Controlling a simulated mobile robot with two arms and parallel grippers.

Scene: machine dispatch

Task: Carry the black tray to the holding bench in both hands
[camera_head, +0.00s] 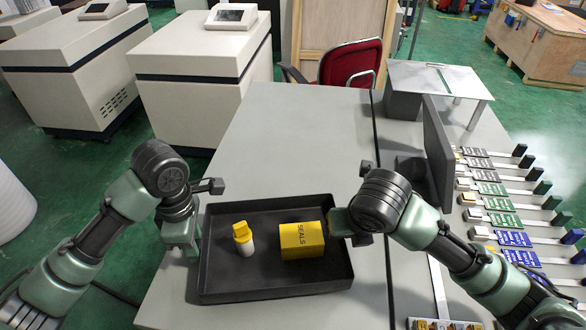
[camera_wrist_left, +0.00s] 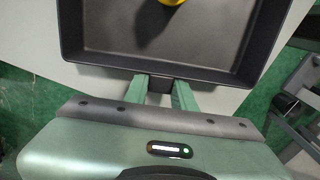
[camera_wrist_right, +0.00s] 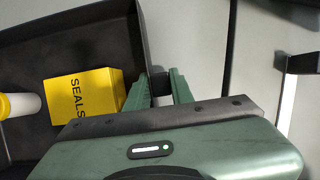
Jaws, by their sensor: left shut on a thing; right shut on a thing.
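The black tray (camera_head: 270,215) is on or just above the grey table, near its front edge; I cannot tell whether it touches. My right gripper (camera_head: 342,228) is shut on the right wall beside the yellow box, also seen in the right wrist view (camera_wrist_right: 160,90). The right fingertips are partly hidden in the head view.
The grey table (camera_head: 290,140) is clear behind the tray. A dark monitor (camera_head: 437,150) stands to the right, with rows of coloured tags (camera_head: 490,190) beyond it. A red chair (camera_head: 350,64) and white machines (camera_head: 195,75) stand behind.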

